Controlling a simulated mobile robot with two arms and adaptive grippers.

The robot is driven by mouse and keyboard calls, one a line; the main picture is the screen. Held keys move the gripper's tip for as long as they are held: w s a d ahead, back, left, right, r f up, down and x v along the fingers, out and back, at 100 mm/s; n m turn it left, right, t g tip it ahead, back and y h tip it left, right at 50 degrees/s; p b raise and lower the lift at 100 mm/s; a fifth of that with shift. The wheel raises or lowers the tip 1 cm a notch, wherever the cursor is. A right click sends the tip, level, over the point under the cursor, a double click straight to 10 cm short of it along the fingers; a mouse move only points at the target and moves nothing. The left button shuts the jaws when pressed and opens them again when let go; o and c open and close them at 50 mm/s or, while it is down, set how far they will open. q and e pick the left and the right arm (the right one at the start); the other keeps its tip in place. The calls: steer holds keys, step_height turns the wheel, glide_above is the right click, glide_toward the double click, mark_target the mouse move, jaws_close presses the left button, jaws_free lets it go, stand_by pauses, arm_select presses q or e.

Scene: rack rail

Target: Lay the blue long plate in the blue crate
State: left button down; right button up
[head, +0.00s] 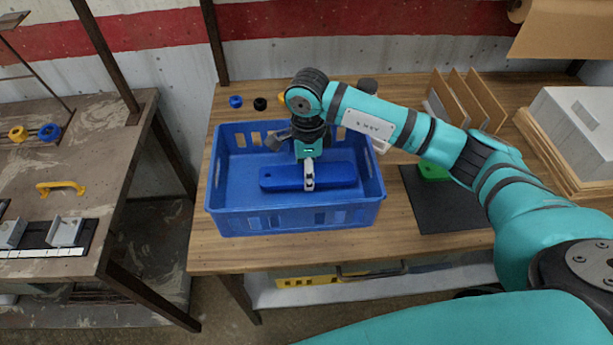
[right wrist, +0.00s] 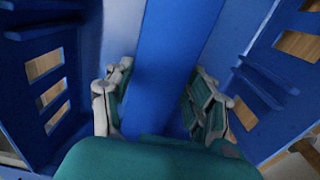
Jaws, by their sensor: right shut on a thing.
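The blue long plate (head: 335,175) lies lengthwise inside the blue crate (head: 290,222), at or just above its floor. I cannot tell whether it touches the floor. My right gripper (head: 308,182) reaches down into the crate from above and is shut on the plate near its middle. In the right wrist view the plate (right wrist: 170,70) runs between the two fingers of the gripper (right wrist: 160,108), with the slotted crate walls (right wrist: 65,65) on both sides. My left gripper does not show.
The crate stands on a wooden table (head: 225,257). A dark mat (head: 455,212) with a green piece (head: 433,172) lies right of it. Small blue (head: 236,101) and black (head: 260,103) round pieces sit behind the crate. A white box (head: 575,120) is at the far right.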

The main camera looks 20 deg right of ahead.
step_height(320, 180, down, 3)
steer(key=shift+f+p, duration=0.15)
steer(key=shift+p, duration=0.25)
steer(key=shift+f, duration=0.25)
steer(key=o, duration=1.4)
steer(key=shift+r, duration=0.45)
step_height(320, 180, up, 11)
steer(key=b, duration=0.3)
steer(key=shift+r, duration=0.15)
